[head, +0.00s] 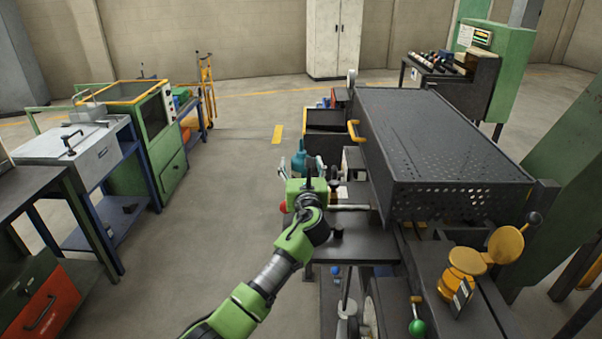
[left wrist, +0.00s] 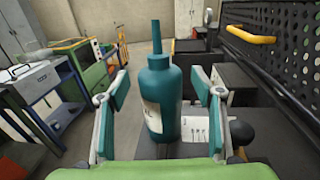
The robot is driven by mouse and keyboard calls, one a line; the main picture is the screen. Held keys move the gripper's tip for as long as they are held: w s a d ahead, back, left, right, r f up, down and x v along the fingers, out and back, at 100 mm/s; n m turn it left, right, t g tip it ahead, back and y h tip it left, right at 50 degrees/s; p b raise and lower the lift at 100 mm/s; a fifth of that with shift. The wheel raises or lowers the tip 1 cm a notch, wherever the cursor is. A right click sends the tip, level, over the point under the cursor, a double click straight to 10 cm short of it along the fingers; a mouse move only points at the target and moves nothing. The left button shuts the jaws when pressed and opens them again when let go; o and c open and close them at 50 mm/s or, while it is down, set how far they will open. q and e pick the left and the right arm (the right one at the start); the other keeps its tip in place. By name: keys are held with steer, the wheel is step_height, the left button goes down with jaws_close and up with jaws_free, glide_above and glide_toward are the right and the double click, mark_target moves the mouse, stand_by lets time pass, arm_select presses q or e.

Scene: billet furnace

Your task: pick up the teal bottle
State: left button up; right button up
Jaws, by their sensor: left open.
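The teal bottle (left wrist: 172,105) stands upright with a thin spout on top and a pale label on its left side, in the middle of the left wrist view. In the head view the bottle (head: 299,156) shows just past my left gripper (head: 304,172). In the left wrist view the open fingers of my left gripper (left wrist: 163,100) stand on either side of the bottle, with a visible gap on the left side. The right finger looks closer to it. My right gripper is not in view.
A dark perforated metal box (head: 430,150) with a yellow handle (head: 355,131) stands right of the bottle. A white labelled item (left wrist: 200,128) and a dark round knob (left wrist: 241,131) sit close at the right. Open floor (head: 235,210) lies to the left.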

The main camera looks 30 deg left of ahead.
arm_select(q)
steer(key=shift+w+a, duration=0.3)
steer(key=shift+w, duration=0.15)
steer(key=shift+w+a, duration=0.15)
steer(key=shift+w, duration=0.15)
steer(key=c, duration=1.4)
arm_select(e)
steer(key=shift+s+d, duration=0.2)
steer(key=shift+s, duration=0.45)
arm_select(q)
steer(key=shift+r, duration=0.1)
